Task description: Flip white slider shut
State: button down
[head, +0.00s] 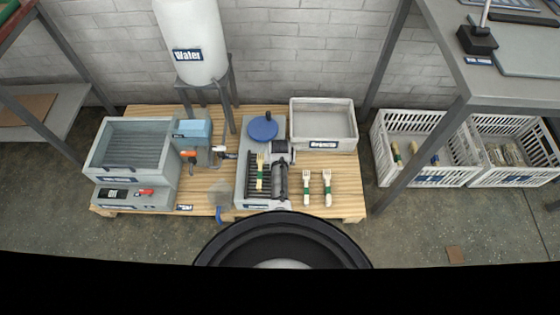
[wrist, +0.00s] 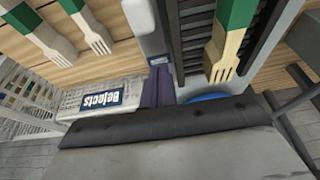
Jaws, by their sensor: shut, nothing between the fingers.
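The grey press unit (head: 242,190) stands at the front middle of the wooden table. It has a black slotted rack with a wooden fork (head: 260,178) on it and a blue round disc (head: 263,128) behind. In the wrist view a white block (wrist: 148,22) lies beside the rack (wrist: 192,45); it may be the white slider, but I cannot tell its position. I cannot make my gripper out clearly in the head view.
Two green-banded forks (head: 306,188) lie right of the press. A grey bin (head: 323,146) is at the back right; its Rejects label (wrist: 102,98) reads in the wrist view. A water tank (head: 195,35) on legs and a grey basin (head: 128,150) stand left. A shelf post rises at right.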

jog(key=s+p, duration=0.1)
jog(key=s, duration=0.2)
jog(key=shift+s+f+p, duration=0.1)
jog(key=shift+s+p, duration=0.2)
jog(key=shift+s, duration=0.2)
jog(key=s+p, duration=0.2)
jog(key=s, duration=0.1)
jog(key=s+p, duration=0.1)
jog(key=shift+s+r, duration=0.3)
jog(key=shift+s+f, duration=0.15)
jog(key=shift+s, duration=0.15)
jog(key=shift+f, duration=0.2)
